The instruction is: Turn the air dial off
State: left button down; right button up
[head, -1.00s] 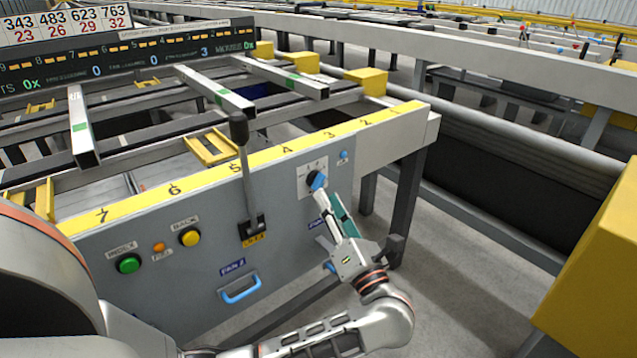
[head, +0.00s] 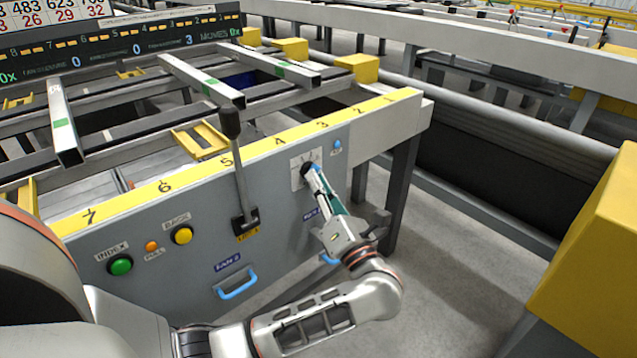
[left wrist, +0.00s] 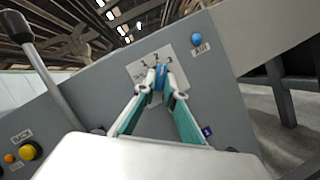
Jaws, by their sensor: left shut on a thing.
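The air dial (head: 305,168) is a dark knob on a pale square plate on the grey front panel, right of the lever. In the left wrist view the dial (left wrist: 161,78) shows blue between the fingertips, with small marks on the plate (left wrist: 146,66) above it. My left gripper (head: 314,172) reaches up to the dial from below right, and its fingers are shut on it. The fingers hide much of the dial, so its exact setting is hard to tell. My right gripper is not in view.
A black-knobbed lever (head: 240,170) stands left of the dial. A blue button (head: 338,145) is to its right. Green (head: 121,265) and yellow (head: 183,235) buttons and a blue handle (head: 238,287) are further left. A yellow block (head: 590,250) stands at the right.

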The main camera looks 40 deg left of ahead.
pick_arm(q)
jog(key=shift+f, duration=0.1)
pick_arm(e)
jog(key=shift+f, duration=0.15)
pick_arm(q)
jog(key=shift+w+r+n+g+b, duration=0.1)
jog(key=shift+w+n+g+b, duration=0.35)
jog(key=shift+n+g, duration=2.8)
jog(key=shift+w+r+n+g+b, duration=0.1)
jog(key=shift+n+g+b, duration=0.65)
jog(key=shift+n, duration=4.95)
jog(key=shift+w+r+n+g+b, duration=0.1)
jog(key=shift+w+n+g+b, duration=0.3)
jog(key=shift+n+g, duration=2.9)
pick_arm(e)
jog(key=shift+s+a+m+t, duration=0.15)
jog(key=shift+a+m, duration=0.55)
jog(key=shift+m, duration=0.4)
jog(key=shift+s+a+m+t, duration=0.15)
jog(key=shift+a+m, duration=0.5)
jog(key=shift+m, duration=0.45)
pick_arm(q)
jog(key=n+t, duration=0.2)
jog(key=shift+s+n+h, duration=0.1)
jog(key=shift+n+h, duration=0.2)
jog(key=shift+n, duration=0.05)
jog(key=c, duration=2.1)
grip_release()
